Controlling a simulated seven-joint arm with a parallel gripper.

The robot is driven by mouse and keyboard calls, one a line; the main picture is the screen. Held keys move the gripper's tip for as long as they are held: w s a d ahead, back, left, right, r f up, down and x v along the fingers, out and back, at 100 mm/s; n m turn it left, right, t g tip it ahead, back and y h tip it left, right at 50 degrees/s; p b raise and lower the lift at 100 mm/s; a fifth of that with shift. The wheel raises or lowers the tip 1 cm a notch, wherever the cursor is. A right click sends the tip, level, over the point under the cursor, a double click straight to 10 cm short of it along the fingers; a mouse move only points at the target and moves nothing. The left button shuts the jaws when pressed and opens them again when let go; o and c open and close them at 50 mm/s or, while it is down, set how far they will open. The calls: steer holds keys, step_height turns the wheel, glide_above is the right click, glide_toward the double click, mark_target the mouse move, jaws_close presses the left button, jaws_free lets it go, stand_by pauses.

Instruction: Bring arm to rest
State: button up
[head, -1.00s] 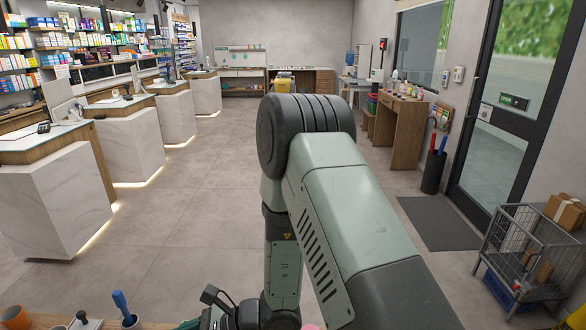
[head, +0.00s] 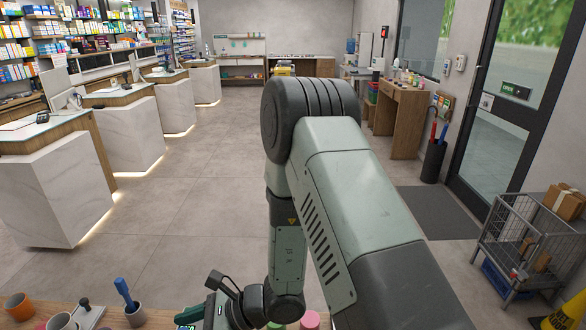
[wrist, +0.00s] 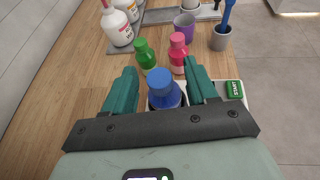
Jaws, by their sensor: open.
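My gripper (wrist: 160,88) is open in the wrist view, its two teal fingers apart. A bottle with a blue cap (wrist: 160,82) shows between the fingers; I cannot tell whether either finger touches it. Its lower part is hidden by my gripper. In the head view my arm rises from the bottom edge and bends at a large dark joint. Part of my wrist and gripper shows low in that view, above the wooden counter (head: 175,319).
Close beyond the fingers stand a green bottle (wrist: 146,55) and a pink-capped bottle (wrist: 178,55). A green START button (wrist: 234,89) is at right. Further off are a purple cup (wrist: 184,27), a grey cup (wrist: 221,40) holding a blue-handled tool, and white bottles (wrist: 117,28).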

steer(key=x, duration=0.3)
steer(key=shift+d+f, duration=0.1)
steer(key=shift+f, duration=0.1)
step_height(320, 180, up, 11)
steer(key=w+a+r+t, duration=0.1)
steer(key=w+a, duration=1)
steer(key=a, duration=0.2)
steer(key=shift+m, duration=0.4)
steer(key=f, duration=1.6)
steer(key=shift+s+d+f, duration=0.15)
steer(key=shift+s+f, duration=0.1)
steer(key=shift+f, duration=0.1)
steer(key=shift+c, duration=0.3)
